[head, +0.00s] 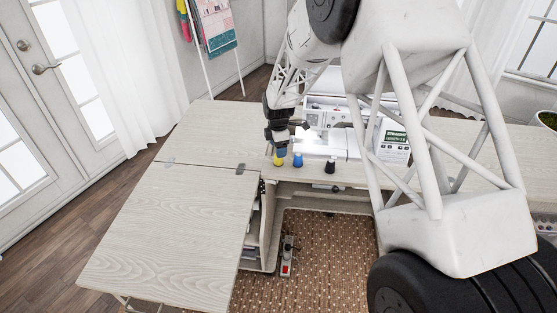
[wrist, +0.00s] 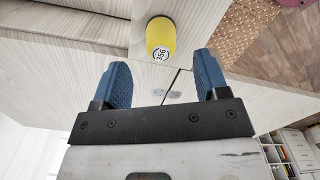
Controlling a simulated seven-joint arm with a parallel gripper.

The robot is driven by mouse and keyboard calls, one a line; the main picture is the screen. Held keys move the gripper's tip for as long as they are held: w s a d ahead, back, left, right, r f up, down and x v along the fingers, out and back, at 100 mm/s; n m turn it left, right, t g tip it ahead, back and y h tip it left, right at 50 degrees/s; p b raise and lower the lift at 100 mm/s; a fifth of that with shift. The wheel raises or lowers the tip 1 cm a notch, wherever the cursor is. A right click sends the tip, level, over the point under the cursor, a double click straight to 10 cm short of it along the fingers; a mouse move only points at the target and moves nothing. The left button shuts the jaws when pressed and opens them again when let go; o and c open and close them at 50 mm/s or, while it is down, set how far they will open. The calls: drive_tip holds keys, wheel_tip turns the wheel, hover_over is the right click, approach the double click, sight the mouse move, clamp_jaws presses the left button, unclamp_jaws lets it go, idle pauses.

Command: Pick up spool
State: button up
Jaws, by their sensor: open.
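A yellow spool (head: 279,160) stands on the cabinet top near its front edge, at the left of a short row with a blue spool (head: 297,160) and a black spool (head: 330,166). My gripper (head: 279,150) is right above the yellow spool and hides its upper part in the head view. In the wrist view, the yellow spool (wrist: 160,34) shows a numbered label and lies just past the blue fingertips, centred between them. My gripper (wrist: 160,66) is open there, with nothing between its fingers.
A white sewing machine (head: 325,118) stands behind the spools. A wooden side leaf (head: 170,230) with hinges extends at left. An open knee space with a pedal (head: 287,268) on a brown rug (head: 330,260) lies below the front edge.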

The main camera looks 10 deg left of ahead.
drive_tip(key=shift+d+f, duration=0.1)
drive_tip(key=shift+f, duration=2.2)
drive_tip(key=c, duration=1)
